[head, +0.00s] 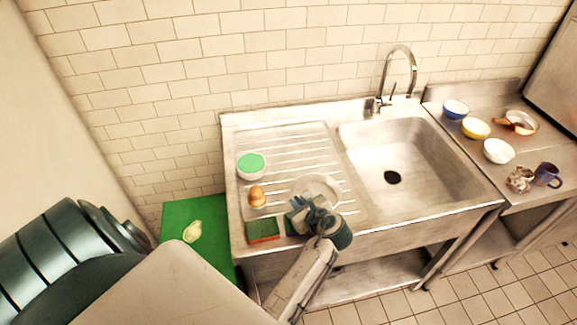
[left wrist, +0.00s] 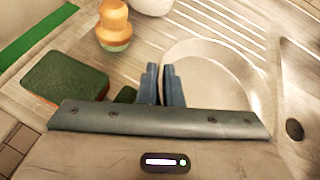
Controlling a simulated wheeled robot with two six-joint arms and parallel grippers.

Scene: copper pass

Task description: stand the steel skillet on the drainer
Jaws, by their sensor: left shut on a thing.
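The steel skillet (head: 322,184) is a round, shallow pale pan over the front right of the ribbed drainer (head: 290,147), beside the sink basin. It looks about level; I cannot tell if it touches the ribs. My left gripper (head: 306,206) is at its near side, partly covering it. In the left wrist view the skillet (left wrist: 215,75) lies right of the fingers (left wrist: 160,85), which are close together at its rim and shut on it. The handle is not visible. My right gripper is not in view.
Left of the skillet are a green-topped sponge (head: 262,230), a wooden-knobbed item (head: 257,196) and a white bowl with green contents (head: 251,164). The sink basin (head: 400,160) is empty. Bowls and a mug (head: 547,175) stand on the right counter.

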